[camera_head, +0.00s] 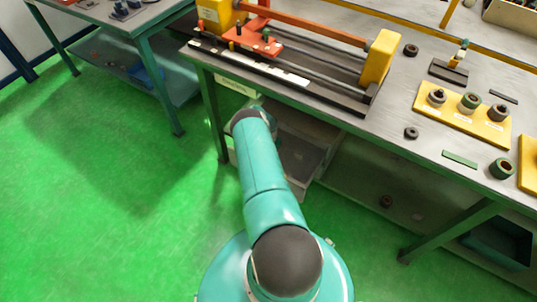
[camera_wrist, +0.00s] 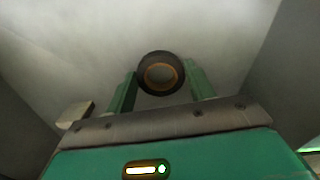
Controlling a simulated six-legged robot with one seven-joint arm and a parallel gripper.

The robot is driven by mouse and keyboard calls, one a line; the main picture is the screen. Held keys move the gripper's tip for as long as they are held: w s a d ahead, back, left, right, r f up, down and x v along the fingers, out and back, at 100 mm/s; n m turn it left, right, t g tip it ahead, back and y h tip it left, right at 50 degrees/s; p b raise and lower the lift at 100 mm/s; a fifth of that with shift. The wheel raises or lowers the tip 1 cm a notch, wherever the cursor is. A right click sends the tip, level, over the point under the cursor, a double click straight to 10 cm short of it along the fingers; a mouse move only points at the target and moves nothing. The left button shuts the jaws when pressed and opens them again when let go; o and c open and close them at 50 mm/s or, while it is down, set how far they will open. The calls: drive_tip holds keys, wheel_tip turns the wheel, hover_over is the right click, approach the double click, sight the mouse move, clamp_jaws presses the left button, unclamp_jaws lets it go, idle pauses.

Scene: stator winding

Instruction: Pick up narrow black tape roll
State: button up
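A black ring-shaped roll with an orange-brown inner rim (camera_wrist: 160,73) shows at the upper middle of the wrist view. It is between the tips of the two green fingers of my gripper (camera_wrist: 160,72). The fingers are spread about as wide as the roll, and its sides appear close to both tips. I cannot tell whether they grip it or only stand around it. In the head view my gripper is hidden, as my arm reaches down to an open grey drawer (camera_head: 303,172) under the workbench. The roll does not show there.
Pale grey surfaces with darker side walls surround my gripper in the wrist view. The workbench (camera_head: 390,100) above carries a winding fixture with yellow blocks (camera_head: 380,58), small black rings (camera_head: 411,132) and a yellow holder (camera_head: 462,118). Bench legs stand nearby. Green floor is free at left.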

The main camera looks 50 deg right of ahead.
drive_tip(key=c, duration=0.4)
drive_tip(key=shift+r, duration=0.1)
